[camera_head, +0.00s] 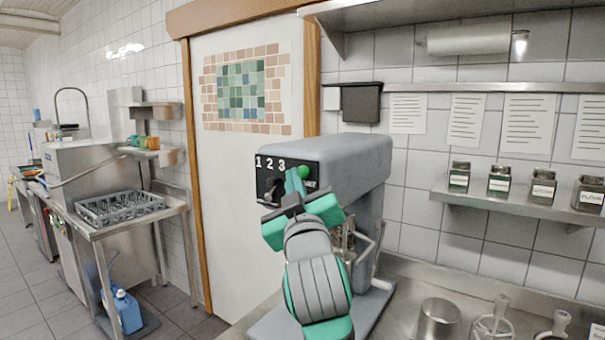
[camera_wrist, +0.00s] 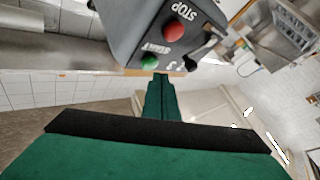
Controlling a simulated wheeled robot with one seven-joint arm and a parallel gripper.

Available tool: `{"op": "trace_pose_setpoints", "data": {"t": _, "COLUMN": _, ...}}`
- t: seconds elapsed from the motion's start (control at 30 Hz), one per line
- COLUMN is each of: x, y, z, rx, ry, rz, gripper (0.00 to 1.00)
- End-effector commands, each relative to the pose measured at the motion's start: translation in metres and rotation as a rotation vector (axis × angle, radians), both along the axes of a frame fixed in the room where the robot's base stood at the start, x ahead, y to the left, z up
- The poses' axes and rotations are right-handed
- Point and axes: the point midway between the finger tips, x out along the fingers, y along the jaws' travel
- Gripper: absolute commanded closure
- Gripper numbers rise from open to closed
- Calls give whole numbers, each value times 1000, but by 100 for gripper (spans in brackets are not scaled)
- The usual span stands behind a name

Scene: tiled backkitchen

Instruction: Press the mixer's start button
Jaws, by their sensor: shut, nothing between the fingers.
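The grey mixer (camera_head: 350,160) stands on the steel counter, with a black control panel marked 1 2 3 on its front. Its green start button (camera_head: 305,172) shows just right of my fingertips in the head view. In the wrist view the green button (camera_wrist: 149,62) sits beside the START label, with the red stop button (camera_wrist: 173,31) above it and a dark knob (camera_wrist: 189,63) to its right. My gripper (camera_head: 294,182) is shut and empty, its fingertips (camera_wrist: 160,77) close to the panel near the green button. I cannot tell whether they touch it. My gripper hides the red button in the head view.
A steel cup (camera_head: 438,320) and whisk-like tools stand on the counter at right. A shelf (camera_head: 520,205) with several labelled jars hangs above. A white door is behind the mixer; a steel table with a dish rack (camera_head: 120,207) is at left.

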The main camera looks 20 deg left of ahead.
Motion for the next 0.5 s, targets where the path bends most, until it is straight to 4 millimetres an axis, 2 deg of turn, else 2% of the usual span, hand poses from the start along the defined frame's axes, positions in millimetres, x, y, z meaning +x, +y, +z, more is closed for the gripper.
{"op": "trace_pose_setpoints", "data": {"t": 0.5, "x": 2, "y": -3, "z": 0, "rx": 0, "ry": 0, "rz": -3, "gripper": 100}}
